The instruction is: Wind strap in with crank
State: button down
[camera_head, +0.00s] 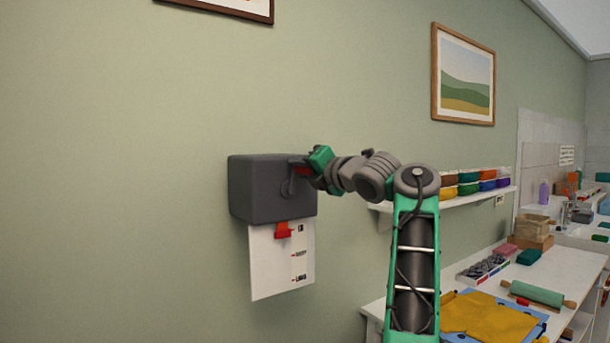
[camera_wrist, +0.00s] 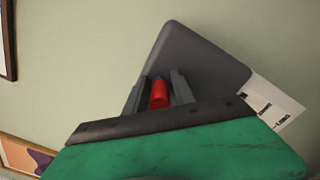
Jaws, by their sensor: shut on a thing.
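A dark grey box (camera_head: 262,190) is mounted on the green wall. Its crank (camera_head: 287,187) is on the right-hand side of its front, partly hidden by my gripper (camera_head: 302,172). In the wrist view, my gripper (camera_wrist: 159,92) is shut on the crank's red handle (camera_wrist: 159,96), with a grey finger on each side; the grey box (camera_wrist: 195,62) is behind. Below the box hangs a white scale card (camera_head: 270,262) with marks down its right side. A red strap end (camera_head: 283,230) shows just under the box, near the top mark. The card's corner also shows in the wrist view (camera_wrist: 272,103).
A shelf (camera_head: 450,201) with several coloured containers is on the wall to the right. A framed picture (camera_head: 463,75) hangs above. The wall left of the box is clear.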

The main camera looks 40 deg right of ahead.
jog(key=shift+w+a+f+n+b, duration=0.1)
jog(key=shift+a+f+n+b, duration=0.25)
jog(key=shift+n, duration=0.4)
jog(key=shift+w+a+f+n+b, duration=0.1)
jog(key=shift+a+n, duration=0.35)
jog(key=shift+n, duration=0.3)
jog(key=c, duration=1.4)
grip_release()
jog(key=shift+c, duration=0.2)
jog(key=shift+o, duration=1.2)
jog(key=shift+a+r, duration=0.15)
jog(key=shift+a, duration=0.05)
jog(key=shift+r, duration=0.1)
jog(key=shift+s, duration=0.1)
jog(key=s+b, duration=0.2)
jog(key=s, duration=0.5)
jog(key=shift+s+a+b, duration=0.15)
jog(key=shift+s+b, duration=0.2)
jog(key=shift+s, duration=0.05)
